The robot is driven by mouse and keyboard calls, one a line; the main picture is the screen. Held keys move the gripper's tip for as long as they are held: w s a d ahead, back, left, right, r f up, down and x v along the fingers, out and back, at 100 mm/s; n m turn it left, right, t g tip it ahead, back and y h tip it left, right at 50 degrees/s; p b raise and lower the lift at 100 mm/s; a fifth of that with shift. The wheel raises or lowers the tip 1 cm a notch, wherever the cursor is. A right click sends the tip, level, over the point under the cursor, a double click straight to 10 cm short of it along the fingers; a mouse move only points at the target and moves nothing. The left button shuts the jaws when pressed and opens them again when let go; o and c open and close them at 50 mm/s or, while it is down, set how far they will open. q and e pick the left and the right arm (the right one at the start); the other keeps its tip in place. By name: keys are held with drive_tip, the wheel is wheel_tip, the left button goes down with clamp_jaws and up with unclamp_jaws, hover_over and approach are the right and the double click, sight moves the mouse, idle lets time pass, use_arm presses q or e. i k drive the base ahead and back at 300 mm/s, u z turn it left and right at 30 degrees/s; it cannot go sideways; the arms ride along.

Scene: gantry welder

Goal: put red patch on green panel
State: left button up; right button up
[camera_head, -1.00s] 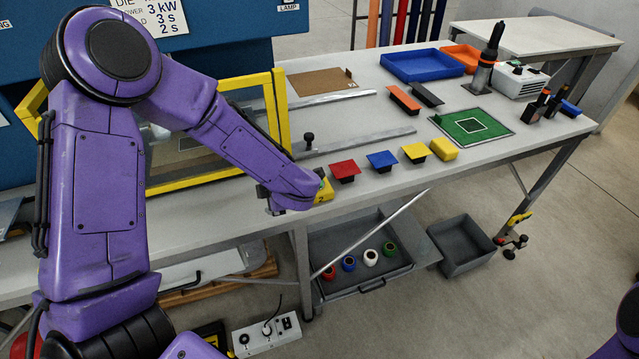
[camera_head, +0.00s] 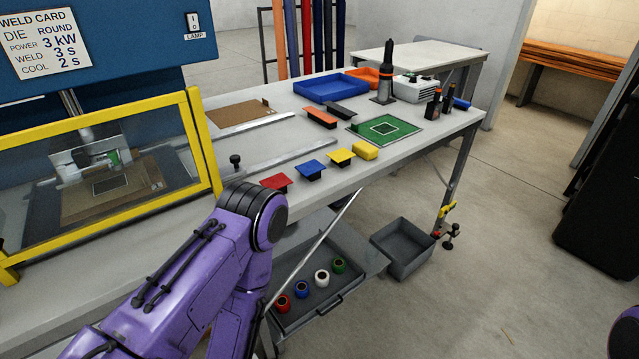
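The red patch (camera_head: 277,182) is a flat red piece with a dark underside, at the table's front edge, first in a row with a blue patch (camera_head: 310,168) and a yellow patch (camera_head: 341,157). The green panel (camera_head: 408,126) lies flat farther right, with a white square outline on it and no patch visible inside. My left arm rises from the bottom, its upper joint just in front of the red patch in the picture. My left gripper is not visible. Only a purple bit of my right arm shows at the right edge, without its gripper.
A yellow block (camera_head: 365,151) sits between the yellow patch and the panel. Orange (camera_head: 320,117) and black (camera_head: 340,108) pieces, a blue tray (camera_head: 331,89) and a dark upright tool (camera_head: 387,66) stand behind. A yellow-framed guard (camera_head: 205,150) is left. An open drawer (camera_head: 345,297) hangs below.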

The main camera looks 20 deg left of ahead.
sight(385, 129)
drive_tip(key=z, duration=0.8)
drive_tip(key=i, duration=1.85)
drive_tip(key=u, duration=1.95)
